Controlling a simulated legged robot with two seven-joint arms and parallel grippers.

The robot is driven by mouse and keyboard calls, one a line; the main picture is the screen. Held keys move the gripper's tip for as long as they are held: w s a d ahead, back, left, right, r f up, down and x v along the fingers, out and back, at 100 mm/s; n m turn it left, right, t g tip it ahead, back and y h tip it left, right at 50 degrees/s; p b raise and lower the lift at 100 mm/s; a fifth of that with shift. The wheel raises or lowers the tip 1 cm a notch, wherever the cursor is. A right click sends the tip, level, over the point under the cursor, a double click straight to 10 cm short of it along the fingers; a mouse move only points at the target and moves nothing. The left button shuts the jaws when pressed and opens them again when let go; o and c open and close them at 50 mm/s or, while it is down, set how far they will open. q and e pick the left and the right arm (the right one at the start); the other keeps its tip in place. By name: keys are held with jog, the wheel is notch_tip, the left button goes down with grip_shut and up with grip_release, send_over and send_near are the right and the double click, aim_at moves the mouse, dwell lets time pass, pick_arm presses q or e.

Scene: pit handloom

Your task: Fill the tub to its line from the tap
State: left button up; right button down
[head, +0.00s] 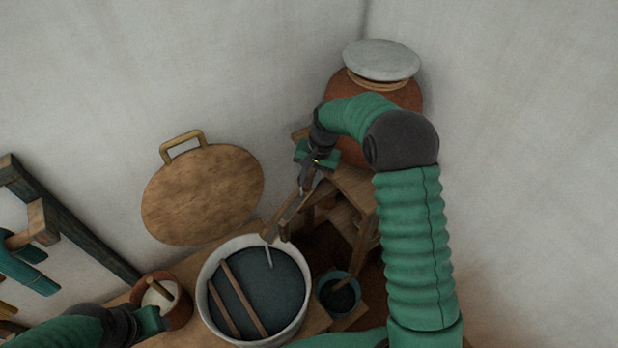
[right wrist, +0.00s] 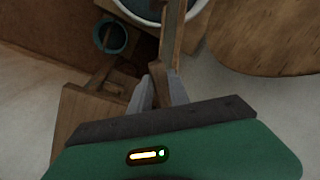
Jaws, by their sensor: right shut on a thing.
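The white-rimmed tub (head: 204,302) holds dark liquid, and two wooden sticks (head: 241,297) lie across it. I cannot make out a line inside it. A wooden spout (head: 288,214) slopes down to the tub's far rim, and a thin pale streak (head: 268,257) below its end looks like running water. My right gripper (head: 305,188) is shut on a wooden piece at the spout's upper end; the wrist view shows its fingers (right wrist: 162,92) either side of the wood. My left gripper (head: 158,318) is beside a clay pot (head: 180,308); its fingers are not clear.
A clay jar (head: 408,97) with a pale lid (head: 381,59) stands behind my right arm on a wooden stand (head: 345,212). A small teal bucket (head: 325,299) stands right of the tub. A round wooden lid (head: 203,195) leans on the wall.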

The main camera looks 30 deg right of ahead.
jog(key=shift+d, duration=0.1)
jog(key=s+d+n+g+p, duration=0.1)
jog(key=d+n+p, duration=0.2)
jog(key=d+n, duration=0.3)
jog(key=shift+s+n+g+y, duration=0.2)
jog(key=shift+n+g+y, duration=0.1)
jog(key=shift+n, duration=1.6)
jog(key=shift+d+r, duration=0.1)
jog(key=shift+d, duration=0.05)
jog(key=c, duration=1.3)
grip_release()
jog(key=shift+c, duration=0.2)
jog(key=shift+o, duration=0.5)
